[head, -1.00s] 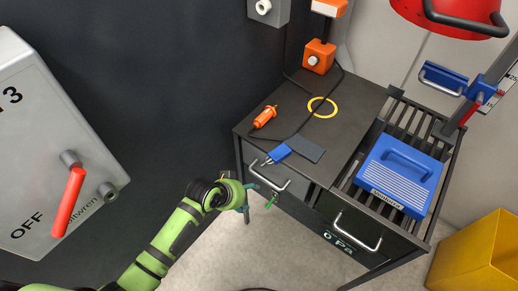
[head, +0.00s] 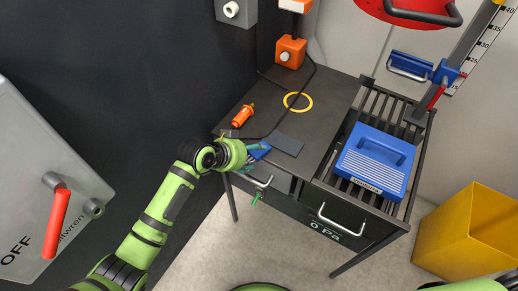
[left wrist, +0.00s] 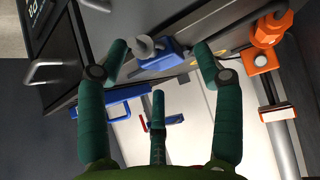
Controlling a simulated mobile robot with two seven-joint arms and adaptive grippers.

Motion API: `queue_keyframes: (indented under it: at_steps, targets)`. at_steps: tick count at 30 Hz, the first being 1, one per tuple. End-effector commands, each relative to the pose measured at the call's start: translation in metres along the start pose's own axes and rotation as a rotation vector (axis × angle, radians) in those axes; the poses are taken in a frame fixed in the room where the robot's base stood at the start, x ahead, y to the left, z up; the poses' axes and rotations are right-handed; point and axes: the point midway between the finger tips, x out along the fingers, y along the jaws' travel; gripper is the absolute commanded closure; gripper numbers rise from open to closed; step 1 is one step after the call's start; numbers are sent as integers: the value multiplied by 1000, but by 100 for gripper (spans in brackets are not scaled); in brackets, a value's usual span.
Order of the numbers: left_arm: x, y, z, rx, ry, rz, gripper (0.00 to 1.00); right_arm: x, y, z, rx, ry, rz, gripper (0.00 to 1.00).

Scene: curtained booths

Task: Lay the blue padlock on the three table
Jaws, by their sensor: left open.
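The blue padlock (head: 261,152) lies near the front edge of the dark table (head: 335,93), partly hidden by my left gripper. My left gripper (head: 255,147) is at the table's front left, open, with its fingertips close to the padlock. In the left wrist view the blue padlock (left wrist: 172,60) shows beyond and between the spread teal fingers, with a grey rounded part beside it. I cannot tell whether the fingers touch it. No number three shows on the table now. My right gripper is out of view.
An orange plug (head: 242,115), a yellow ring (head: 298,101), a dark flat pad (head: 287,144) and an orange socket (head: 290,53) with a cable are on the table. A blue case (head: 372,160) sits on the slatted rack at right. A yellow bin (head: 462,232) stands beyond.

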Motion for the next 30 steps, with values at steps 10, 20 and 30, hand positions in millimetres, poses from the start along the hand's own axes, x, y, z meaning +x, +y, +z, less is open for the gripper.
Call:
queue_keyframes:
  at_steps: [10, 20, 30]
  targets:
    - [17, 0, 1, 1, 0, -1, 33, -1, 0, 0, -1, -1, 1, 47]
    - [16, 0, 1, 0, -1, -1, 100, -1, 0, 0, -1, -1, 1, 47]
    - [14, 0, -2, 1, 0, 0, 100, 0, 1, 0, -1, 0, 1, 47]
